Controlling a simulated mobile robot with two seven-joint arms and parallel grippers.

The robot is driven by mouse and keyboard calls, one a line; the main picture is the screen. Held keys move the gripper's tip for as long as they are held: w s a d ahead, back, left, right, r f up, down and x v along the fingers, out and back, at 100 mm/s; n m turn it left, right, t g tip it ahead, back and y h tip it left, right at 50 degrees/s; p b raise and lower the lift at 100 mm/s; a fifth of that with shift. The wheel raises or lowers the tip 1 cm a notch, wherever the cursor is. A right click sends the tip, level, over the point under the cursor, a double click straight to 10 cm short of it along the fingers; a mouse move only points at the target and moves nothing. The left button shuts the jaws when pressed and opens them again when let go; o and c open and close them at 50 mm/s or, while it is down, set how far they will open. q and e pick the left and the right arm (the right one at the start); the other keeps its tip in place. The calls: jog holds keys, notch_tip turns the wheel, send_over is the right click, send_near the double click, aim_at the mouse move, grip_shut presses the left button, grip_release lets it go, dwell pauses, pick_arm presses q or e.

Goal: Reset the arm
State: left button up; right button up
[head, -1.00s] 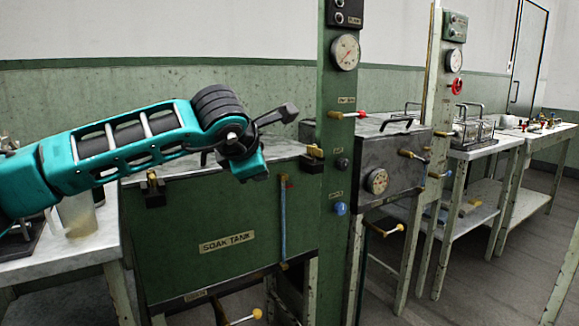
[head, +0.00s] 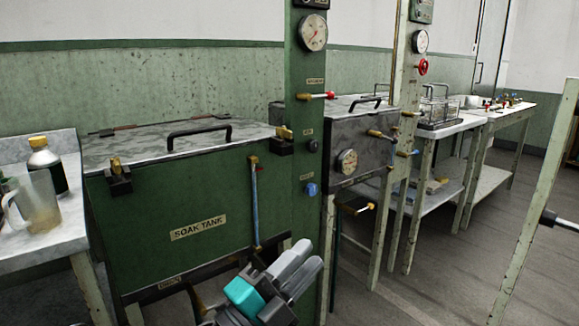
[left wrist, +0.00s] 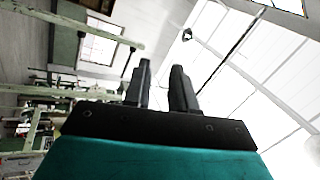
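My left gripper (head: 306,255) is low in front of the soak tank (head: 135,240), at the bottom of the head view. Its two grey fingers point up and to the right, and no object shows between them. In the left wrist view the two dark fingers (left wrist: 160,85) stand apart with an empty gap, pointing up toward the bright ceiling. Most of my left arm is below the head view.
The soak tank's lid, with a black handle (head: 199,131), is down. A green post (head: 309,220) with gauge and valves stands right beside my gripper. A jug (head: 38,205) and bottle (head: 46,165) stand on the left table.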

pick_arm(q)
jog(key=s+a+f+n+t+y, duration=0.1)
jog(key=s+a+f+n+y, duration=0.1)
jog(key=a+f+n+y, duration=0.95)
jog(key=s+a+f+n+g+y, duration=0.1)
jog(key=s+a+f+n+g, duration=0.15)
jog(key=s+f+n, duration=0.45)
jog(key=s+a+f+n+g+y, duration=0.1)
jog(key=s+a+f+n+g, duration=0.15)
jog(key=s+f, duration=0.45)
notch_tip(320, 180, up, 12)
jog(key=a+p, duration=0.3)
jog(key=p, duration=1.7)
jog(key=shift+w+r+y, duration=0.2)
jog(key=shift+w+y, duration=0.25)
pick_arm(e)
jog(key=s+d+r+h, duration=0.1)
jog(key=d+r, duration=0.3)
jog(key=r, duration=0.9)
jog(key=shift+s+r, duration=0.25)
jog(key=shift+s, duration=0.25)
